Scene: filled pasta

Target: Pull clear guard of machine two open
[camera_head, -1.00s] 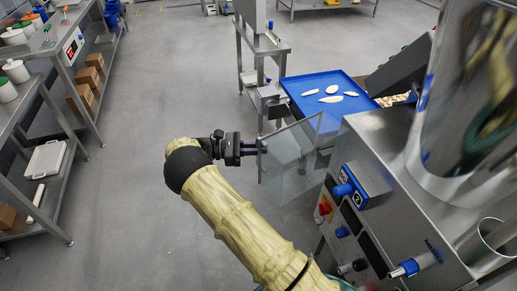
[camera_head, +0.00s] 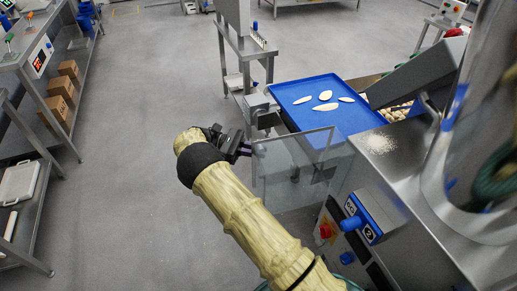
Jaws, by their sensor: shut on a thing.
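The clear guard (camera_head: 290,172) is a see-through panel on the left side of the steel machine (camera_head: 415,225), standing out from it at an angle. My gripper (camera_head: 246,149) is at the guard's left edge, near its upper corner, and is shut on it. The fingertips are small and partly hidden by the gripper body. A blue box marked 2 (camera_head: 368,215) sits on the machine's front, with a red button (camera_head: 326,231) beside it.
A blue tray (camera_head: 350,118) with several pale pasta pieces lies behind the guard. A steel stand (camera_head: 243,60) is at the back. Steel shelving with boxes (camera_head: 62,88) runs along the left. The grey floor (camera_head: 135,150) between is clear.

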